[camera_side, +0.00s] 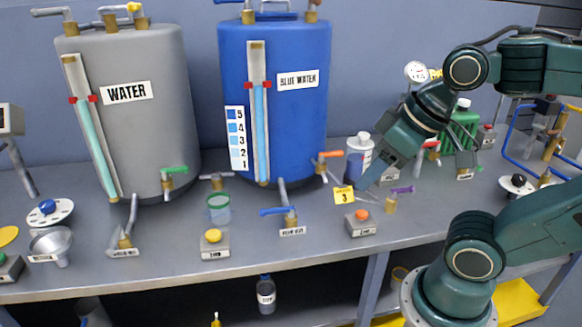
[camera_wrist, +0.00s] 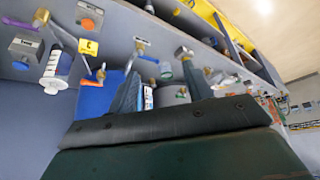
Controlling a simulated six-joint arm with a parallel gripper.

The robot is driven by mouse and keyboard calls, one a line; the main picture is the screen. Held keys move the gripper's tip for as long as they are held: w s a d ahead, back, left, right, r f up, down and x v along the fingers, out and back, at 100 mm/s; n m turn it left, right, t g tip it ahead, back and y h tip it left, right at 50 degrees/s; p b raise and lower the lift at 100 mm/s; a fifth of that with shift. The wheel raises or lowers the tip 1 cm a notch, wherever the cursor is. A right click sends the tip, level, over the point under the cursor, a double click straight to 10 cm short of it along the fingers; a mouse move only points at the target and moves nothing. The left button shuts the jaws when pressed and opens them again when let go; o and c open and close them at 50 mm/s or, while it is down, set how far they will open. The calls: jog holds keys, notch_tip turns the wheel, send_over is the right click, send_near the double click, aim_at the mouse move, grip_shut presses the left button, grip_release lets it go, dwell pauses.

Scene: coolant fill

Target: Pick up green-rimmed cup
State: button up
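The green-rimmed cup (camera_side: 219,208) stands on the grey bench in the side view. It is small and see-through, in front of the gap between the grey WATER tank and the blue tank. My gripper (camera_side: 365,180) is well to the right of the cup, above the bench near the yellow "3" tag. In the wrist view the two fingers of my gripper (camera_wrist: 160,85) stand apart with nothing held between them.
The WATER tank (camera_side: 140,120) and blue tank (camera_side: 290,110) stand behind the cup. A green-handled valve (camera_side: 173,172) is at its upper left. A yellow-button box (camera_side: 214,245) is in front. A blue-handled tap (camera_side: 285,212) and orange-button box (camera_side: 361,222) lie between cup and gripper.

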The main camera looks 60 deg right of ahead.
jog(key=o, duration=0.6)
jog(key=w+r+n+g, duration=0.2)
jog(key=w+r+n, duration=0.3)
jog(key=w, duration=0.7)
jog(key=n+g, duration=0.4)
jog(key=n, duration=0.9)
send_over(219, 199)
notch_tip(219, 199, down, 17)
jog(key=shift+f, duration=4.3)
